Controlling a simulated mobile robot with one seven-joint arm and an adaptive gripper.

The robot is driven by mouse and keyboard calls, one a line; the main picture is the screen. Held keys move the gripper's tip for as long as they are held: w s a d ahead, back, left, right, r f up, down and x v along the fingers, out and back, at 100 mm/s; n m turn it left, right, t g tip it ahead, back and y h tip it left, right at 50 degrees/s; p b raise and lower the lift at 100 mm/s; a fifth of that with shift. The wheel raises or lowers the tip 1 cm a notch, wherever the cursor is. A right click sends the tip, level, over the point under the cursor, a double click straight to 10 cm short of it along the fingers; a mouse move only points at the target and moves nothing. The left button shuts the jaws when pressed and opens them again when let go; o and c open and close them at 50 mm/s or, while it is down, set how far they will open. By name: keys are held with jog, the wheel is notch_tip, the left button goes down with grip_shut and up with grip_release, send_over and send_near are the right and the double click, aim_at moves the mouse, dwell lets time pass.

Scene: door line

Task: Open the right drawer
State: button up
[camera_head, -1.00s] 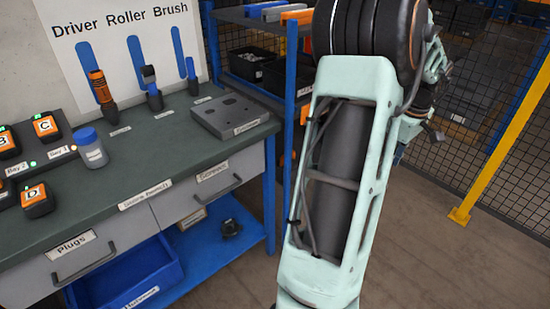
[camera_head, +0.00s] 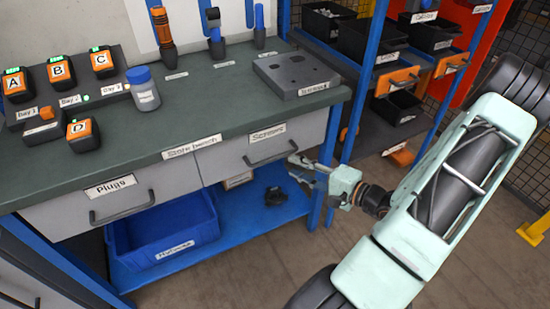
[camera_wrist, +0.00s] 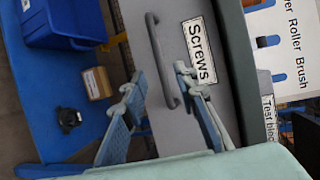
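The right drawer (camera_head: 222,162) is the grey one labelled "Screws" under the bench top, and it looks shut. Its dark bar handle (camera_head: 272,158) runs along the front. In the wrist view the drawer front (camera_wrist: 190,18) appears turned on its side, with the handle (camera_wrist: 160,52) upright. My gripper (camera_head: 298,168) is just right of the handle in the head view. In the wrist view my gripper (camera_wrist: 158,78) is open, with its fingers apart. The handle's lower part shows between the fingertips there. I cannot tell whether the fingers touch it.
A blue bin (camera_head: 165,238) and a small dark part (camera_head: 275,196) sit on the blue lower shelf (camera_head: 235,222). A blue rack post (camera_head: 355,85) stands right of the bench. The floor (camera_head: 240,280) in front is clear.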

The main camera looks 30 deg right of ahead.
aim_at(275, 157)
jog(key=b+x, duration=0.1)
jog(key=x, duration=0.8)
jog(key=shift+f, duration=0.1)
jog(key=shift+c, duration=0.4)
grip_shut()
